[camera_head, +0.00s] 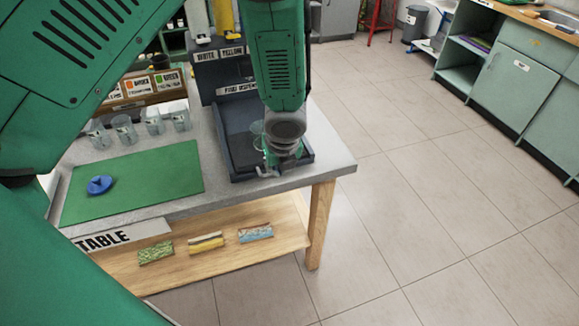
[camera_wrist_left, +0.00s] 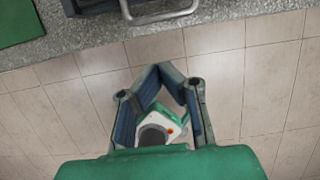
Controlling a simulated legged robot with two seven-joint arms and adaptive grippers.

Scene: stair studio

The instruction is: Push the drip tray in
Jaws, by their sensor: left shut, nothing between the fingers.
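The drip tray (camera_head: 237,132) is a dark, open tray with raised walls at the foot of the food dispenser (camera_head: 222,80). It reaches forward towards the front edge of the grey table. Its metal handle (camera_head: 266,173) is at the front, partly hidden by my left gripper (camera_head: 284,160). In the left wrist view the handle (camera_wrist_left: 160,16) is at the top edge, and my left gripper (camera_wrist_left: 160,70) is shut and empty, with its fingertips short of the handle in the picture. Whether they touch is not clear. My right gripper is not in view.
The grey table (camera_head: 330,160) holds a green mat (camera_head: 135,183) with a blue object (camera_head: 100,185), and several clear cups (camera_head: 152,122). A shelf below holds wrapped packets (camera_head: 206,243). Open tiled floor (camera_head: 420,210) lies to the right, with green cabinets (camera_head: 515,85) beyond.

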